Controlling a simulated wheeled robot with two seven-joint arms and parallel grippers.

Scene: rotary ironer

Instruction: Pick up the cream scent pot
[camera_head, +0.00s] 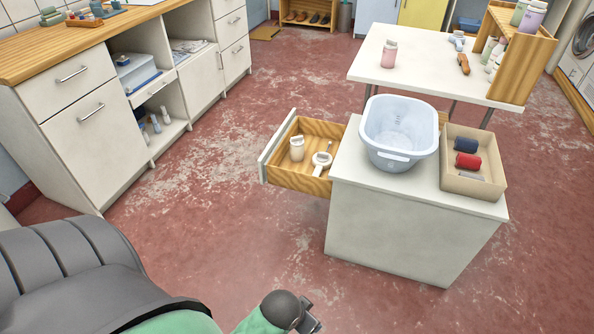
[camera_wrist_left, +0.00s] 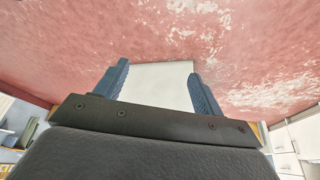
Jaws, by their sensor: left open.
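A cream pot (camera_head: 297,148), which looks like the scent pot, stands upright in the open wooden drawer (camera_head: 318,184) of the white cabinet (camera_head: 405,232). A white round-headed item (camera_head: 321,163) lies beside it in the drawer. My left gripper (camera_head: 308,318) is at the bottom edge of the head view, well in front of the drawer and apart from the pot. In the left wrist view the left gripper (camera_wrist_left: 158,75) is open, with nothing between its fingers. A pale flat surface shows beyond the fingers; the pot cannot be made out there. My right gripper is not in view.
A pale blue basin (camera_head: 398,135) and a beige box (camera_head: 473,192) with dark blue and red rolls stand on the cabinet. A white table (camera_head: 440,83) behind holds a pink pot (camera_head: 389,53). The red floor left of the drawer is clear up to the counter (camera_head: 75,50).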

